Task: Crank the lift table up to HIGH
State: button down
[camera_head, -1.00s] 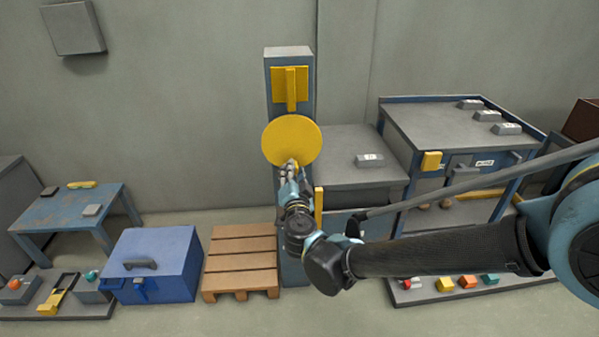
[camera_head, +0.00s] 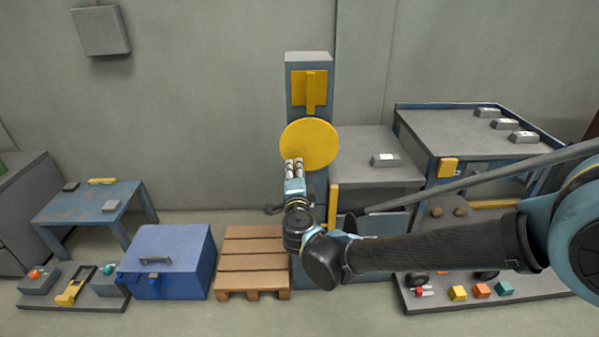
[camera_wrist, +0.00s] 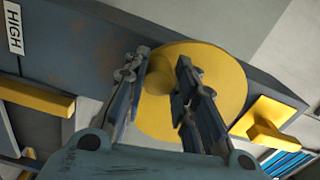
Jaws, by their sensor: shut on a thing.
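A round yellow crank disc (camera_head: 312,138) is on the front of a blue-grey column (camera_head: 308,62). My gripper (camera_head: 294,163) is at the disc's lower left edge. In the wrist view my gripper (camera_wrist: 162,68) has its two fingers on either side of a yellow knob (camera_wrist: 155,82) on the disc (camera_wrist: 222,82), shut on it. A white HIGH label (camera_wrist: 14,28) shows at the upper left there. The grey-topped lift table (camera_head: 360,146) stands right of the column with a small grey block (camera_head: 385,160) on it. My arm hides the column's lower part.
A yellow lever plate (camera_head: 310,88) is above the disc. A wooden pallet (camera_head: 253,262) and a blue chest (camera_head: 170,262) stand left of the column. A blue-framed bench (camera_head: 465,140) with several grey blocks is at the right. A low board with coloured blocks (camera_head: 480,291) lies in front.

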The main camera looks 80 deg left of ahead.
jog(key=shift+r, duration=0.1)
jog(key=c, duration=1.3)
grip_release()
jog(key=shift+w, duration=0.1)
jog(key=s+d, duration=0.1)
jog(key=d, duration=1.1)
jog(key=shift+s, duration=0.25)
